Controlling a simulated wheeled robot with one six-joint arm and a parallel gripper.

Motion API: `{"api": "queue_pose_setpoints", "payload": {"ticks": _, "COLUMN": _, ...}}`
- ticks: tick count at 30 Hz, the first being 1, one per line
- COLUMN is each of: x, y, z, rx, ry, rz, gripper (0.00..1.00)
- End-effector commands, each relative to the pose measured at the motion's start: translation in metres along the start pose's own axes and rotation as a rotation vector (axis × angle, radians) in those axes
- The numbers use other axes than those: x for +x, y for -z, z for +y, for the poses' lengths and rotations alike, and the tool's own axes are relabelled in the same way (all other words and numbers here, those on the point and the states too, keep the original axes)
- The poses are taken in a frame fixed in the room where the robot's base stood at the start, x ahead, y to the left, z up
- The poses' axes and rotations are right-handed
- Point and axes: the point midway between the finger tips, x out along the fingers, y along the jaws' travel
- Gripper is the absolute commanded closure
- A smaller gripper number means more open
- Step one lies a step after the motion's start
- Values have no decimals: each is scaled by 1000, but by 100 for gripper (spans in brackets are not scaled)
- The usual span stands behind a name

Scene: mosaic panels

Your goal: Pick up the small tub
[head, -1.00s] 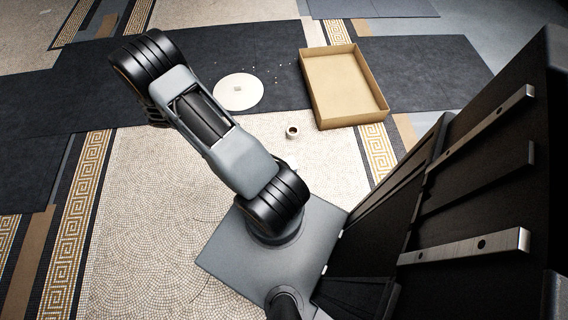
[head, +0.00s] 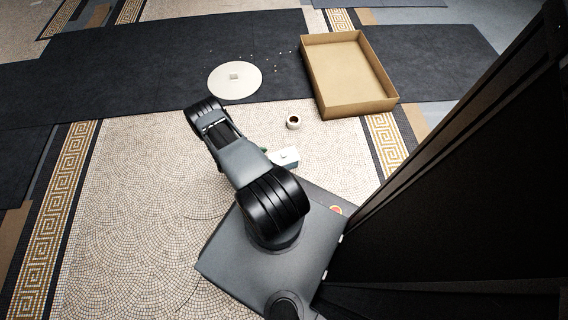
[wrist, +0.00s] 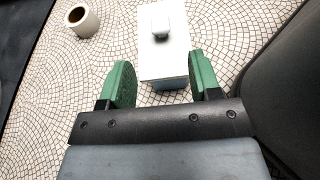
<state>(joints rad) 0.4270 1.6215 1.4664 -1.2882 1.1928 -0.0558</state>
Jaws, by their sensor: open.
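A white box-like tub (wrist: 163,52) with a small greyish knob on top shows in the wrist view, between and beyond my fingertips. In the head view the white tub (head: 289,159) is partly hidden by my arm. A small round cup-like pot (head: 293,122) with a dark inside stands beyond it and also shows at the upper left of the wrist view (wrist: 83,20). I cannot tell for sure which of the two is called the small tub. My gripper (wrist: 160,60) is open, green fingers either side of the white tub, with no clear contact; how high it is I cannot tell.
A large open cardboard tray (head: 346,107) lies at the back right. A round white disc (head: 222,88) with a small block on it lies on the dark mat (head: 150,75), with small crumbs near. The mosaic floor (head: 140,190) at the left is clear.

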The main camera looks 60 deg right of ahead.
Motion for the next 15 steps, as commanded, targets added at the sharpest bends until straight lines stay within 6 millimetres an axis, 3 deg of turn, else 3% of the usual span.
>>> {"api": "queue_pose_setpoints", "payload": {"ticks": 3, "x": 17, "y": 2, "z": 0, "rx": 0, "ry": 2, "rz": 0, "gripper": 43}}
{"api": "queue_pose_setpoints", "payload": {"ticks": 11, "x": 32, "y": 1, "z": 0, "rx": 0, "ry": 1, "rz": 0, "gripper": 43}}
{"api": "queue_pose_setpoints", "payload": {"ticks": 15, "x": 50, "y": 2, "z": -1, "rx": 1, "ry": 3, "rz": 0, "gripper": 43}}
